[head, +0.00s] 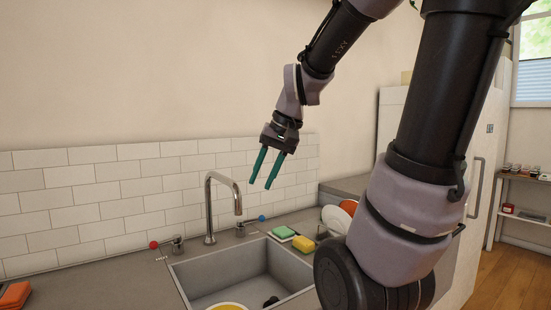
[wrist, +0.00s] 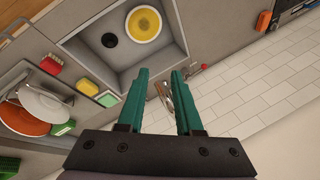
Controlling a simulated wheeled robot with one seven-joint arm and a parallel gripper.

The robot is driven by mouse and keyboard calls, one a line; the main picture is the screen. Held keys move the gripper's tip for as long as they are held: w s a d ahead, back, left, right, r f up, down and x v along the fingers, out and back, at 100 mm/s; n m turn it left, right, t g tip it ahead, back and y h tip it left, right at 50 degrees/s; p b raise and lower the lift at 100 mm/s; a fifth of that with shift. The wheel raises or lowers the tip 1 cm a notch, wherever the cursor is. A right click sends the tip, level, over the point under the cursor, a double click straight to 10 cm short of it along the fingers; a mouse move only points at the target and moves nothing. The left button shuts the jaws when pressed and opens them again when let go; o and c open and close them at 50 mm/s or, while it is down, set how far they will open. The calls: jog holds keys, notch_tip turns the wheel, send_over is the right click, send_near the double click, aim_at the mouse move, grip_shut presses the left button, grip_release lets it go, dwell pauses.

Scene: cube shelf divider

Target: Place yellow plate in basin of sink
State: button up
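The yellow plate (wrist: 144,24) lies flat in the basin of the sink (wrist: 123,60) in the wrist view, next to the round dark drain (wrist: 109,40). In the head view only the plate's far edge (head: 228,306) shows at the bottom of the frame, inside the basin (head: 225,273). My gripper (head: 265,180) is raised well above the counter, behind and above the faucet area. Its two green fingers are apart with nothing between them, as the wrist view (wrist: 160,72) also shows.
The faucet (head: 209,205) stands behind the basin, with red and blue knobs beside it. Green (head: 283,232) and yellow (head: 303,244) sponges and dishes (head: 337,218) are at the right. An orange cloth-like item (head: 15,295) lies at the left. The counter between is clear.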

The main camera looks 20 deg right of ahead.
jog(key=s+r+t+h, duration=0.1)
jog(key=s+r+t, duration=0.2)
jog(key=s+r, duration=0.2)
jog(key=shift+s+d, duration=0.3)
jog(key=shift+s, duration=0.25)
